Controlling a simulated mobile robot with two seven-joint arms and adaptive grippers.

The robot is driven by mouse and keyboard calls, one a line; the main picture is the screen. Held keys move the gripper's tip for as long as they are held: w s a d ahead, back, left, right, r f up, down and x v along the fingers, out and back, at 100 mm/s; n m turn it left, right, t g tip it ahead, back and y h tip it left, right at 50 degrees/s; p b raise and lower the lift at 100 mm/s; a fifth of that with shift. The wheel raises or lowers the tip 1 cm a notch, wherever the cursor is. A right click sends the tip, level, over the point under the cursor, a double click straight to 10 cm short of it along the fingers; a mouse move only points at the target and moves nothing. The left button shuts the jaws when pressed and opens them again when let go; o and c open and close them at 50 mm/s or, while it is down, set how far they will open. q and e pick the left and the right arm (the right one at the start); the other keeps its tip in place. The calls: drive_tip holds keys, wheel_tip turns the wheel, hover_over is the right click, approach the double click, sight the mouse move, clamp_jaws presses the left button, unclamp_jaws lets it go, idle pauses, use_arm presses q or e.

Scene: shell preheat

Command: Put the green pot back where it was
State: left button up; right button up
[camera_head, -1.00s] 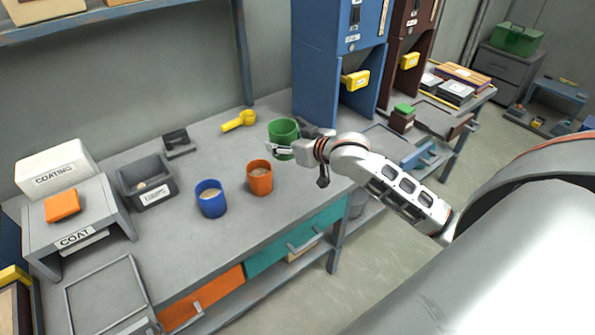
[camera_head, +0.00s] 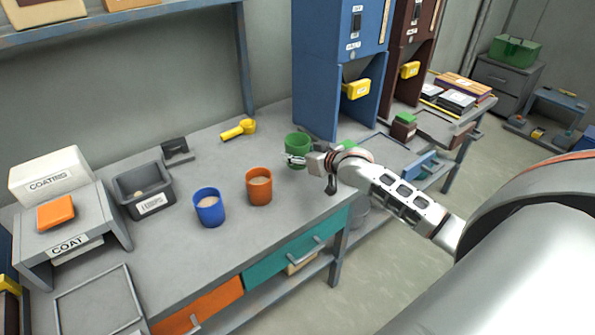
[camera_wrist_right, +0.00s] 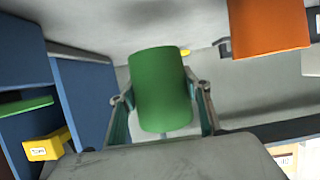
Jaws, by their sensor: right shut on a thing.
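The green pot (camera_head: 297,141) is on or just above the grey bench, to the right of the orange pot; I cannot tell whether its base touches. My right gripper (camera_head: 296,159) is shut on it, with the arm coming in from the right. In the right wrist view the green pot (camera_wrist_right: 160,88) stands between the two fingers, one on each side. The orange pot also shows in the right wrist view (camera_wrist_right: 268,27). My left gripper is not in view.
A yellow scoop (camera_head: 238,130) lies behind the pots. A blue dispenser (camera_head: 318,70) stands right of the green pot, with a brown one (camera_head: 402,80) beyond. A grey bin (camera_head: 143,190) and a coat stand (camera_head: 70,221) are at left. Bench between orange and green pots is clear.

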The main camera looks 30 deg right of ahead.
wheel_tip(320, 180, down, 6)
drive_tip(key=shift+f+b, duration=0.25)
drive_tip(key=shift+b, duration=0.35)
drive_tip(key=shift+r, duration=0.1)
drive_tip(key=o, duration=1.5)
drive_tip(key=p+v, duration=0.2)
drive_tip(key=v, duration=1)
